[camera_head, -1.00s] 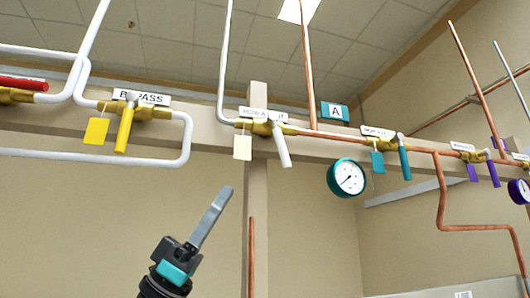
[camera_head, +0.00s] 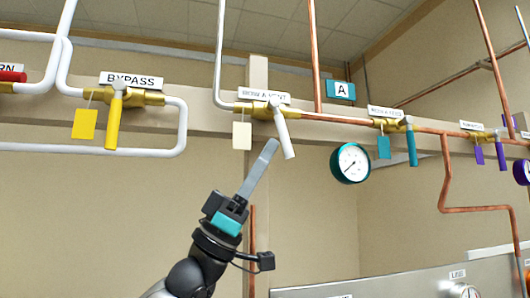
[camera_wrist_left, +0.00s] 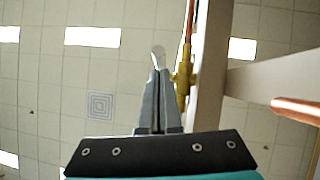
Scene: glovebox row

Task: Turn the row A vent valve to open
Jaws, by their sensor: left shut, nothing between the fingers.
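The row A vent valve is a brass body (camera_head: 256,108) on the pipe along the beam, under a white label (camera_head: 264,95). Its white lever handle (camera_head: 284,136) hangs down, tilted slightly to the right at its lower end. A blank white tag (camera_head: 242,136) hangs on its left. My left gripper (camera_head: 270,147) is shut and empty, its tips just left of the handle's lower end. In the left wrist view the shut fingers (camera_wrist_left: 157,85) point at the whitish handle (camera_wrist_left: 158,54), with the brass body (camera_wrist_left: 182,82) at right. I cannot tell whether they touch. My right gripper is out of view.
The bypass valve's yellow handle (camera_head: 114,120) is to the left. A teal gauge (camera_head: 350,163) and a teal handle (camera_head: 411,146) are to the right. A vertical copper pipe (camera_head: 252,240) stands behind my arm. A grey panel (camera_head: 400,284) is at lower right.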

